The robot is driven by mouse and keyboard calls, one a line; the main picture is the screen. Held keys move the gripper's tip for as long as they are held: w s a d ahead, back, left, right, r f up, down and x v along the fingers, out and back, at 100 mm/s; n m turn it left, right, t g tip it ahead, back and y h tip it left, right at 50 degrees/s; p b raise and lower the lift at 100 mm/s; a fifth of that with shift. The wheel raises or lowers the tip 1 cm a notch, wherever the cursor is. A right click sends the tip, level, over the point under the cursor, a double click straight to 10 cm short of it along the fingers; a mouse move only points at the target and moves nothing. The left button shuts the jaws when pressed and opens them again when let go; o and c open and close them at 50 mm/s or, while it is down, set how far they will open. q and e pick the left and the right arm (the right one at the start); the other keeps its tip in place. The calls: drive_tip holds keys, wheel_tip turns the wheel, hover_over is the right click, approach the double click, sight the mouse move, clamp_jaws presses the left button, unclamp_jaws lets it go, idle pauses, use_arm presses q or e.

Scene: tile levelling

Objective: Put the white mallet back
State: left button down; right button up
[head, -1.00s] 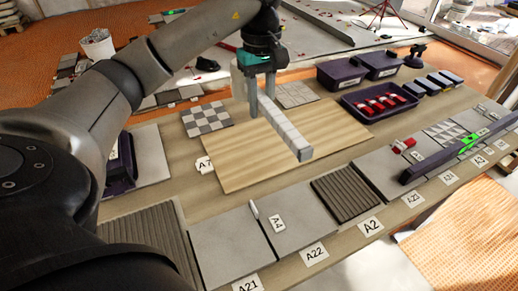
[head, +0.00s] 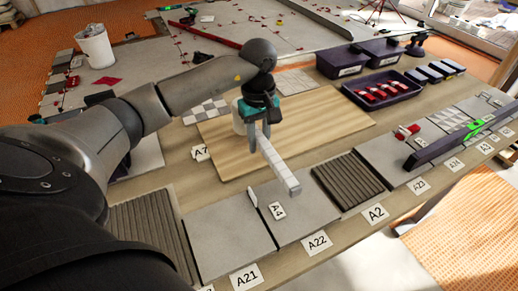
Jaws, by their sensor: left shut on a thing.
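The white mallet hangs in my left gripper (head: 261,142), which is shut on it above the front part of the wooden board (head: 325,123). The mallet's pale, banded handle (head: 278,166) points toward the lower right, its end over the grey tiles near the front. Its white round head (head: 239,118) shows just left of the gripper, partly hidden by it. My right gripper is not in view.
Grey tiles (head: 229,228) and a ribbed dark tile (head: 349,181) line the front edge, with labels. A dark tray of red pieces (head: 382,92) and dark bins (head: 342,62) stand at the back right. A dark bar (head: 445,148) lies at right.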

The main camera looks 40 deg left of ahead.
sight(259, 135)
use_arm(q)
wheel_tip(259, 135, down, 2)
drive_tip(key=shift+f, duration=0.2)
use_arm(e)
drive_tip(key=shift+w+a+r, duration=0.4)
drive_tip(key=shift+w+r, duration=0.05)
use_arm(q)
drive_tip(key=shift+f+b, duration=0.1)
drive_tip(key=shift+b, duration=0.2)
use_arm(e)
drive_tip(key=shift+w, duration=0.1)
use_arm(q)
drive_tip(key=shift+f, duration=0.1)
drive_tip(key=c, duration=0.6)
unclamp_jaws()
drive_tip(key=shift+c, duration=0.2)
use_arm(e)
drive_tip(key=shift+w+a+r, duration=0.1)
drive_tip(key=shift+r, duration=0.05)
use_arm(q)
drive_tip(key=shift+r, duration=0.2)
